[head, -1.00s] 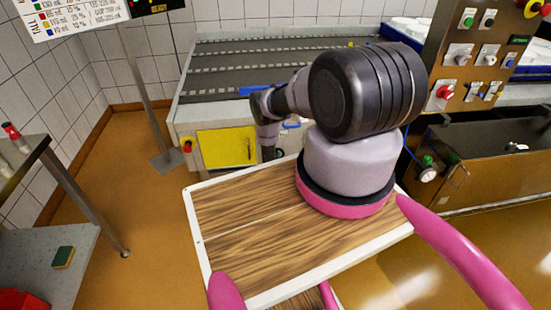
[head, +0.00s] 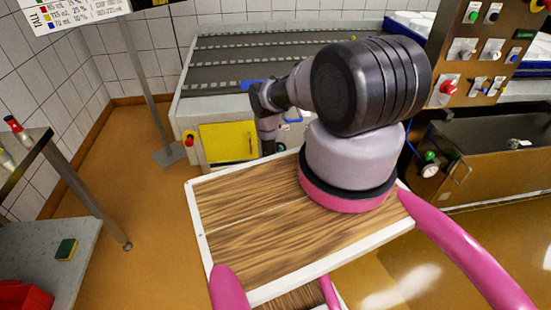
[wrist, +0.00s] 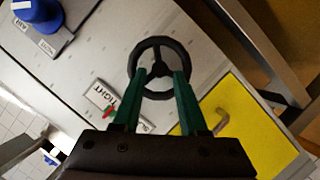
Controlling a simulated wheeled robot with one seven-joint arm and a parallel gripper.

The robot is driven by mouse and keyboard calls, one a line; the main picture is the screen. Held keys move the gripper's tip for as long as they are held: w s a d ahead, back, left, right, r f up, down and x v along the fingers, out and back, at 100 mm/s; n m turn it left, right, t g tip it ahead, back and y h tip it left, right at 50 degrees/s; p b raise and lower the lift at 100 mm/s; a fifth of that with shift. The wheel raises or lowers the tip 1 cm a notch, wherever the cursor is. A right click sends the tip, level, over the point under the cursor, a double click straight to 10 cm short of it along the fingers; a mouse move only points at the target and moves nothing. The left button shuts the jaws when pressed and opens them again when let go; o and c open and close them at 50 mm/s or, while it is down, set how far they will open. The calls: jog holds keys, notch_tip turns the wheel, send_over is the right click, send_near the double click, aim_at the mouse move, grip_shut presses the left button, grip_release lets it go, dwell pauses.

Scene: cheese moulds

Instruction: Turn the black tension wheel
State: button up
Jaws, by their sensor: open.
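The black tension wheel (wrist: 134,60), a ring with three spokes and a hub, shows in the upper middle of the wrist view, on a pale grey panel. My gripper (wrist: 161,76) is open. Its two green fingers reach up to the wheel, one tip on each side of the hub, overlapping the wheel's lower part in the picture. I cannot tell whether they touch it. In the head view I cannot make out the wheel or the fingertips; my arm is in front of the conveyor there.
In the wrist view, a yellow panel (wrist: 255,130) with a handle is at lower right, and a blue knob (wrist: 38,14) at upper left. The head view shows the conveyor (head: 225,60), a control box (head: 475,60) at right and a steel table (head: 40,150) at left.

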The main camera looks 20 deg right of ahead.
jog(key=v, duration=0.9)
